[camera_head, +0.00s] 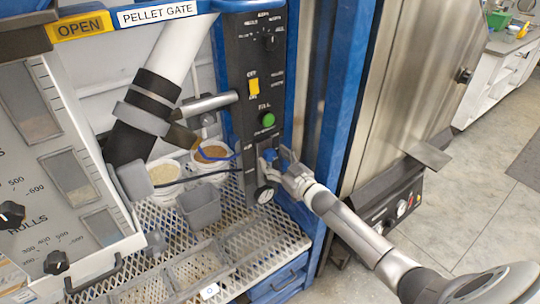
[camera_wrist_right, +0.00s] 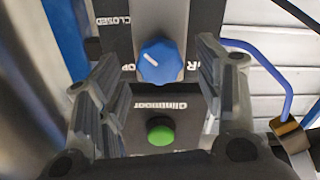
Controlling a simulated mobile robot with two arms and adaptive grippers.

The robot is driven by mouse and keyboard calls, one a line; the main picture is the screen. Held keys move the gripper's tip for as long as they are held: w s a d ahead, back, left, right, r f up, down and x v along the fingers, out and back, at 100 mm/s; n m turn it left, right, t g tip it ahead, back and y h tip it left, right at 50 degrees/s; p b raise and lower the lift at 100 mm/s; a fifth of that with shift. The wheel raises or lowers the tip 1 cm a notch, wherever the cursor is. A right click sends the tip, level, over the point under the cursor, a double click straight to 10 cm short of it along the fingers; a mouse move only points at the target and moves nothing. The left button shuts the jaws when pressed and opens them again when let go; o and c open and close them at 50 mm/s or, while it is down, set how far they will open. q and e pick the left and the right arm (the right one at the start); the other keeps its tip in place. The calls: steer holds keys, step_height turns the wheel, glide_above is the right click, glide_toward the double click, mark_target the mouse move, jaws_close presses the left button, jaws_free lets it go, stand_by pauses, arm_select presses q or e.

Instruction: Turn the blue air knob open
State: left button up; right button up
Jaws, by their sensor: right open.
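The blue air knob (camera_wrist_right: 160,61) sits on a black panel in the right wrist view, with a white pointer line on its face. Panel lettering near it includes "CLOSED" and a partly hidden word beginning "OP". My right gripper (camera_wrist_right: 158,80) is open, with one finger on each side of the knob and gaps between. In the head view the right gripper (camera_head: 280,160) is at the lower part of the black control panel (camera_head: 243,60), and the knob (camera_head: 270,155) is partly hidden by it. My left gripper is not in view.
A green button (camera_head: 268,119) and a yellow switch (camera_head: 253,86) are above the gripper. A round gauge (camera_head: 264,194) is just below. A steel cabinet (camera_head: 400,80) stands right.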

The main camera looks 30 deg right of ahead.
mark_target(272, 157)
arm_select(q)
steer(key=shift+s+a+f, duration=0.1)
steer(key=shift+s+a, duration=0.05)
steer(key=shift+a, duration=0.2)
arm_select(e)
steer(key=shift+w+a, duration=0.2)
steer(key=shift+w, duration=1.35)
steer(key=c, duration=1)
